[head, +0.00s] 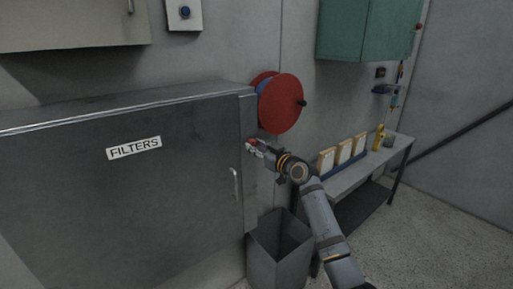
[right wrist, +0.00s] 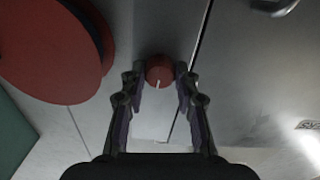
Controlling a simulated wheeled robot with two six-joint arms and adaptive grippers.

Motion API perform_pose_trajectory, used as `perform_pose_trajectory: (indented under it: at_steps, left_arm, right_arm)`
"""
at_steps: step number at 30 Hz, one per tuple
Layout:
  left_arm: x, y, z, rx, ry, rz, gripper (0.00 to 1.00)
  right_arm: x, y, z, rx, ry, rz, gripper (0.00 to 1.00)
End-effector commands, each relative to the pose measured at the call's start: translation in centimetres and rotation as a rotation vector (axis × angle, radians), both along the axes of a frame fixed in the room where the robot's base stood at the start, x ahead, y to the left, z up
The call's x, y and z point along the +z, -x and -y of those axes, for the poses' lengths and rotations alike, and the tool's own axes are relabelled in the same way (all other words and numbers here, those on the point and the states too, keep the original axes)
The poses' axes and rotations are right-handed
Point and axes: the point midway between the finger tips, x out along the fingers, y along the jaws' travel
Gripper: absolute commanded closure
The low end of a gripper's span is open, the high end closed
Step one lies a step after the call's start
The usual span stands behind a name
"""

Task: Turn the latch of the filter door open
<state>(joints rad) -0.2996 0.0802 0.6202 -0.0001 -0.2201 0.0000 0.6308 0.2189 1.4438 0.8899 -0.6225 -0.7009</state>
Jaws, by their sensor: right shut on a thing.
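The grey filter door (head: 110,205) carries a FILTERS label (head: 134,147) and a bar handle (head: 235,185) near its right edge; it looks closed. The latch is a round red knob (right wrist: 159,70) with a white mark, on the cabinet beside the door seam. In the right wrist view the mark points down the picture. My right gripper (right wrist: 160,80) has its two fingertips on either side of the knob and is shut on it. In the head view the gripper (head: 256,147) reaches the cabinet's right edge, and the latch is mostly hidden there. My left gripper is not in view.
A red reel (head: 282,104) hangs just above and right of my right gripper; it also shows in the right wrist view (right wrist: 50,40). A grey bin (head: 280,252) stands below my right arm. A bench (head: 372,168) with filters and a yellow bottle (head: 378,137) stands to the right.

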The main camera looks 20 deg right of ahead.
Motion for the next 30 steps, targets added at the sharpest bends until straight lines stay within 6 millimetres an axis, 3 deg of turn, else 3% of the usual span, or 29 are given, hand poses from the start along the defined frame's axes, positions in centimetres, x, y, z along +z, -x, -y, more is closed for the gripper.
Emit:
perform_pose_trajectory:
  at_steps: [14,30]
  left_arm:
    - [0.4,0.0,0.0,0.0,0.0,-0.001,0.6]
    - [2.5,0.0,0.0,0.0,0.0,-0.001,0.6]
  right_arm:
    - [0.0,0.0,0.0,0.0,-0.399,-0.147,1.0]
    - [0.2,0.0,-0.1,-0.001,-0.882,-0.322,1.0]
